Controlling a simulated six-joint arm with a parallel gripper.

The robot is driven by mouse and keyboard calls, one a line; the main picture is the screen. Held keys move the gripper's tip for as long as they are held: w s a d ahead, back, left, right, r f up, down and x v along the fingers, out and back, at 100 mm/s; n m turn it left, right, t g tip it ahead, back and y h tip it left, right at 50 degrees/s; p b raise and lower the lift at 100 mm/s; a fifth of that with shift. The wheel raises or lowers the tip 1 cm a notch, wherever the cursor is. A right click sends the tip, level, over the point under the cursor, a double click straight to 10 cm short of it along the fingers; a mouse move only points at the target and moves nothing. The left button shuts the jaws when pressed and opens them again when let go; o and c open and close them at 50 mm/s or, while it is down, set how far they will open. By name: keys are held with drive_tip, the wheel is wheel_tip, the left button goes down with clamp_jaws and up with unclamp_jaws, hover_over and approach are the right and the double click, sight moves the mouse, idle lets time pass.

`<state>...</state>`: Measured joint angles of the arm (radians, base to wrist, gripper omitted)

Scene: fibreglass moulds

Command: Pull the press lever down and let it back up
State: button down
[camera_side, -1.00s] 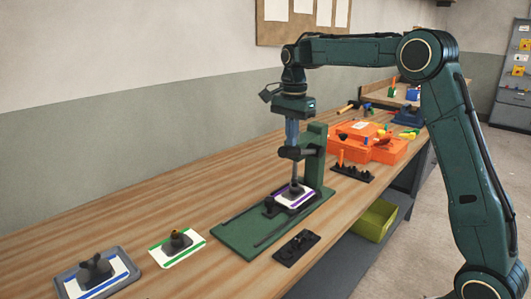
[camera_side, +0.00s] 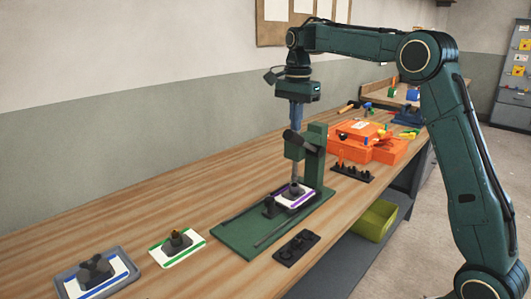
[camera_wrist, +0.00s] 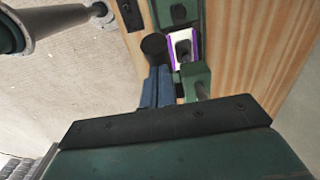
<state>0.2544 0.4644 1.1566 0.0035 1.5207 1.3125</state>
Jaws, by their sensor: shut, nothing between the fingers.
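The green press (camera_side: 314,150) stands on its green base plate (camera_side: 232,238) on the bench. Its dark lever (camera_side: 294,138) slants upward, with the thick round end at the upper left; that end also shows in the wrist view (camera_wrist: 154,46). My gripper (camera_side: 296,127) has its blue fingers shut and empty, pointing down just above the lever. In the wrist view, the fingertips (camera_wrist: 158,70) are beside the lever's end; I cannot tell whether they touch it. A purple-edged white plate (camera_side: 304,196) with a dark mould lies under the press's ram.
A green-edged plate (camera_side: 160,254) and a blue-edged plate in a grey tray (camera_side: 118,259) lie front left. A black holder (camera_side: 296,248) lies right of the base. Orange boxes (camera_side: 358,155) stand behind right.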

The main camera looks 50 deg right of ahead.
drive_tip(key=shift+d+r, duration=0.35)
drive_tip(key=shift+r, duration=0.5)
drive_tip(key=shift+d+r, duration=0.35)
drive_tip(key=shift+r, duration=0.45)
drive_tip(key=shift+d+r, duration=0.35)
drive_tip(key=shift+r, duration=0.5)
drive_tip(key=s+a+r+n+t, duration=0.25)
drive_tip(key=s+a+n, duration=0.7)
drive_tip(key=s, duration=0.55)
drive_tip(key=s+a+f+n+t, duration=0.1)
drive_tip(key=s+a+f+n, duration=0.1)
drive_tip(key=s+f+n, duration=0.2)
drive_tip(key=s+a+f+n+t, duration=0.2)
drive_tip(key=s+f, duration=0.6)
drive_tip(key=s, duration=0.4)
drive_tip(key=shift+a+n, duration=0.65)
drive_tip(key=shift+n, duration=0.6)
drive_tip(key=c, duration=2.1)
unclamp_jaws()
